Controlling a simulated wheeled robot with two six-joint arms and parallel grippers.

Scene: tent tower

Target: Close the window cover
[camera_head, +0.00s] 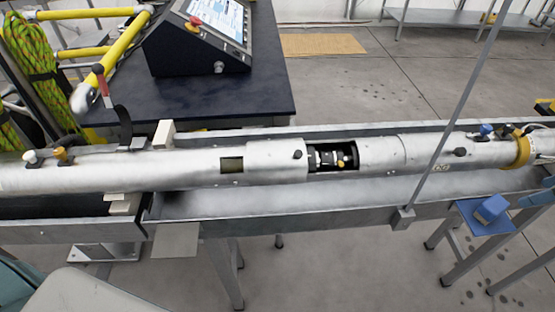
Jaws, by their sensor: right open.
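A long silver tube lies across the view in a grey trough. Its window (332,159) is uncovered near the middle and shows dark and metallic parts with a yellowish bit inside. The window cover (272,160) appears to be the slightly wider silver sleeve just left of the opening, with a dark knob (298,154). My left gripper is not visible.
A dark table with a control console (200,38) stands behind the trough on the left. Yellow bars and a green rope coil (35,60) are at the far left. A thin grey post (455,115) rises in front of the tube. Floor behind the trough is open.

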